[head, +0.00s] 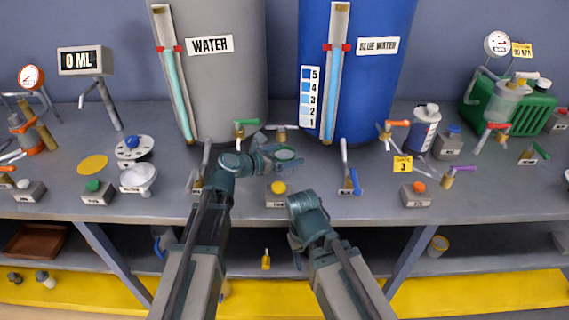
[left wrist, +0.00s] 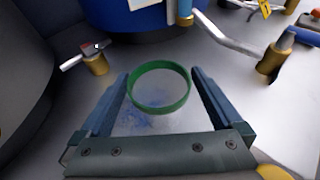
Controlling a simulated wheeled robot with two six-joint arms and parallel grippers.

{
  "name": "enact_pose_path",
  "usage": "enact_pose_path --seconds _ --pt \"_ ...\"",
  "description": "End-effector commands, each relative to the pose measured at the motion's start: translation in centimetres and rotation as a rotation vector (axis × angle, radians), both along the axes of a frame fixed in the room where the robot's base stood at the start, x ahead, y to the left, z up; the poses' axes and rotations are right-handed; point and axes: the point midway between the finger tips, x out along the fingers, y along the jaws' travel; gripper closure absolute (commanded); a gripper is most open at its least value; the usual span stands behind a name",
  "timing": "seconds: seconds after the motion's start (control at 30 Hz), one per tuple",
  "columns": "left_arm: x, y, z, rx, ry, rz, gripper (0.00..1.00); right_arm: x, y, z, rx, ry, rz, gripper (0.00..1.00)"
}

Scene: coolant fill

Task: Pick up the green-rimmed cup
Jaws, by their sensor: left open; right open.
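The green-rimmed cup (head: 285,154) stands on the grey bench in front of the two big tanks. In the left wrist view the cup (left wrist: 160,90) is clear-walled with a thick green rim. My left gripper (head: 272,156) is open at the cup, with one finger on each side of it (left wrist: 160,76). A small gap shows between the rim and each finger. My right gripper (head: 300,212) is open and empty near the bench's front edge, below and right of the cup in the head view.
The grey WATER tank (head: 212,75) and the BLUE WATER tank (head: 375,90) stand behind the cup. Taps with green (head: 245,123) and blue (head: 355,182) handles stand close by. A yellow button box (head: 278,190) sits in front of the cup.

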Motion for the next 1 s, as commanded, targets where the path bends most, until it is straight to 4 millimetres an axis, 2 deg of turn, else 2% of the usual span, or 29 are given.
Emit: enact_pose_path --seconds 0.03,0.13,0.4,0.8,0.83,1.0 --pt "1.0 -0.6 -0.5 0.0 0.0 -0.001 0.0 0.0 0.0 -0.5 0.0 0.0 0.0 0.5" --pt "1.7 -1.5 -0.9 0.0 0.0 -0.002 0.0 0.0 0.0 -0.9 0.0 0.0 0.0 0.5" --pt "1.8 -1.7 -0.9 0.0 0.0 0.0 0.02 0.0 0.0 -0.9 0.0 0.0 0.0 0.5" --pt "1.8 -1.7 -0.9 0.0 0.0 0.0 0.74 0.0 0.0 -0.9 0.0 0.0 0.0 0.5" --pt "1.8 -1.7 -0.9 0.0 0.0 0.0 0.76 0.0 0.0 -0.9 0.0 0.0 0.0 0.5" --pt "1.8 -1.7 -0.9 0.0 0.0 0.0 0.76 0.0 0.0 -0.9 0.0 0.0 0.0 0.5"
